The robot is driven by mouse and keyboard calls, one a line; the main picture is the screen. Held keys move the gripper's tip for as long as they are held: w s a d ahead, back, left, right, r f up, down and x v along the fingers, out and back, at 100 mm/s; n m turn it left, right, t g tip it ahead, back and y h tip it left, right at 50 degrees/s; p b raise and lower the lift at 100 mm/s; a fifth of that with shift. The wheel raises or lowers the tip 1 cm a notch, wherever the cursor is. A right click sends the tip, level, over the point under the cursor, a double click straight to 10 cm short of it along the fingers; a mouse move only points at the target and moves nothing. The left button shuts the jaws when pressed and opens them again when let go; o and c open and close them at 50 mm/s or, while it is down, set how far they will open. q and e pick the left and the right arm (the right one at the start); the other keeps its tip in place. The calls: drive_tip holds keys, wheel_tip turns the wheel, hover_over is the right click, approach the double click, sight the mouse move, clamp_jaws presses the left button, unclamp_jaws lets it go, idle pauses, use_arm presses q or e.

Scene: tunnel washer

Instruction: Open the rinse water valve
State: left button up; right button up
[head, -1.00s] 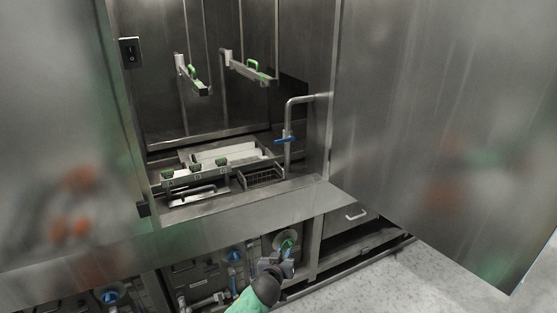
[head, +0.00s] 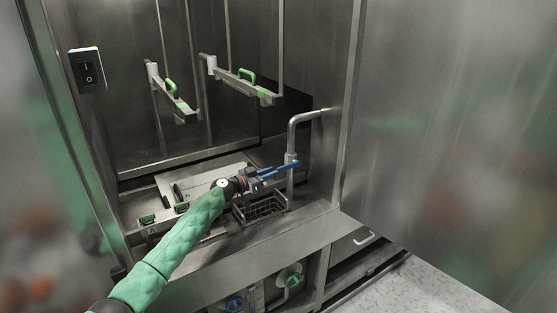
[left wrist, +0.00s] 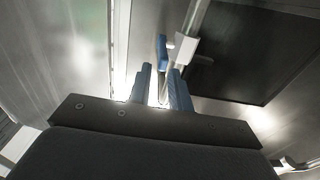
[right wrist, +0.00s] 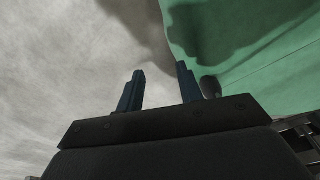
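The rinse water valve's blue handle (head: 288,165) sits on a bent steel pipe (head: 291,132) at the right side of the washer's opening. My left gripper (head: 272,173) is at the handle, coming in from the left. In the left wrist view the left fingers (left wrist: 160,80) are apart, with a gap between them. The blue handle (left wrist: 162,50) and its pale valve body (left wrist: 186,48) show just beyond the fingertips; whether they touch is unclear. My right gripper (right wrist: 161,78) shows only in its own wrist view, open and empty.
A wire basket (head: 260,209) is below the valve. Two green-handled arms (head: 240,82) hang inside the chamber. A black switch (head: 87,70) is on the left frame. A large steel panel (head: 450,130) stands to the right, and a front ledge (head: 260,245) runs below.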

sight(287, 165)
use_arm(q)
drive_tip(key=shift+w+d+r, duration=0.1)
drive_tip(key=shift+w+r, duration=0.2)
drive_tip(key=shift+w, duration=0.1)
use_arm(e)
drive_tip(key=shift+s+a+f, duration=0.15)
drive_tip(key=shift+a+f, duration=0.05)
drive_tip(key=shift+a, duration=0.2)
